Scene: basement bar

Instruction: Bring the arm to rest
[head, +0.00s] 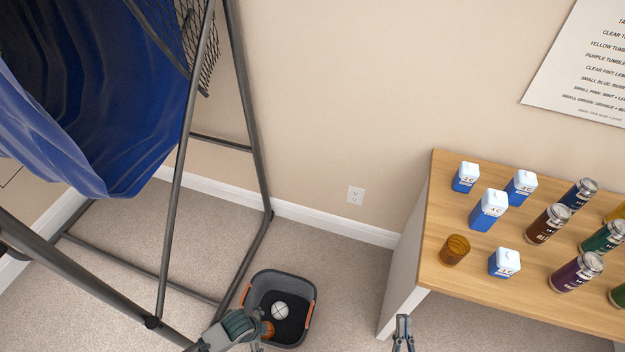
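My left arm's end (232,330) shows at the bottom, beside and partly over the left side of a dark bin. Its fingertips are too small and overlapped to read.
The bin (293,341) on the carpet holds a white ball (280,311) and an orange ball (267,329). A metal frame with blue fabric (85,140) fills the left. The wooden table (447,200) at right bears several cartons, cans and a brown cup (454,250). Carpet between is clear.

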